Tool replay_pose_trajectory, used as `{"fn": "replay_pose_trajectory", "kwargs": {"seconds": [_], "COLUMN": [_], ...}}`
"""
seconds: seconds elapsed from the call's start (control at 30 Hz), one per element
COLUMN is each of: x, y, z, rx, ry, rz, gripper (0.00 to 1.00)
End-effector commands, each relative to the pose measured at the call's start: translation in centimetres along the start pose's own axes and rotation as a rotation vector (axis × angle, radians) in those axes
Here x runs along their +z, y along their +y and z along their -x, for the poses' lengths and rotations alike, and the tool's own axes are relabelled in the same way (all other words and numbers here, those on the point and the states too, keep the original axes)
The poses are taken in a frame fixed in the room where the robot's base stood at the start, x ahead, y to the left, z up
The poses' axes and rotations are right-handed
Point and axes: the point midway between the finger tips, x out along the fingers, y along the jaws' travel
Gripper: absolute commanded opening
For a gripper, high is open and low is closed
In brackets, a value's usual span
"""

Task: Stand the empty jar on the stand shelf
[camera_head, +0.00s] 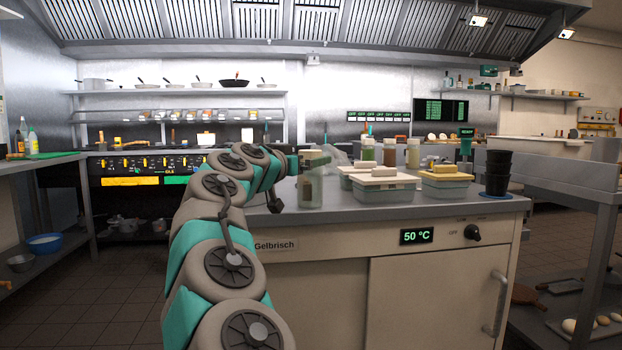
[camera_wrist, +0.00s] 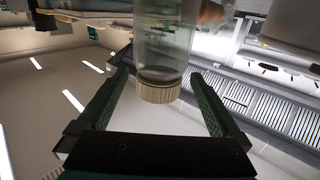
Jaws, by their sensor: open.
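A clear jar with a pale lid (camera_head: 311,190) stands upright near the left end of the counter; it looks empty. In the wrist view, which is upside down, the jar (camera_wrist: 165,45) shows its ribbed beige lid between my fingers. In the wrist view the fingers (camera_wrist: 162,82) are on both sides of the lid, with visible gaps. A metal stand (camera_head: 604,192) with shelf levels is at the far right; I cannot tell whether it is the stand shelf named in the task.
Several filled jars (camera_head: 390,152) stand behind lidded tubs (camera_head: 385,190) on the counter (camera_head: 340,215). Another tub (camera_head: 445,186) and stacked black cups (camera_head: 497,172) are to the right. The strip of counter in front of the tubs is clear.

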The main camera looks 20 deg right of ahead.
Motion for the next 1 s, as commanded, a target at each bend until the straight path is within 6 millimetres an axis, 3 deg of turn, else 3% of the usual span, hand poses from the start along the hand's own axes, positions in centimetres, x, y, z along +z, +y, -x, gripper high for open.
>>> {"fn": "replay_pose_trajectory", "kwargs": {"seconds": [0.13, 0.3, 0.67, 1.0], "x": [0.4, 0.3, 0.4, 0.4], "y": [0.3, 0.1, 0.1, 0.1], "z": [-2.4, -4.0, -4.5, -4.5], "rx": [0.004, 0.000, 0.001, 0.001], "ry": [-0.005, -0.001, -0.002, -0.002], "rz": [0.000, 0.000, 0.000, 0.000], "gripper": [1.00, 1.00, 0.99, 0.61]}}
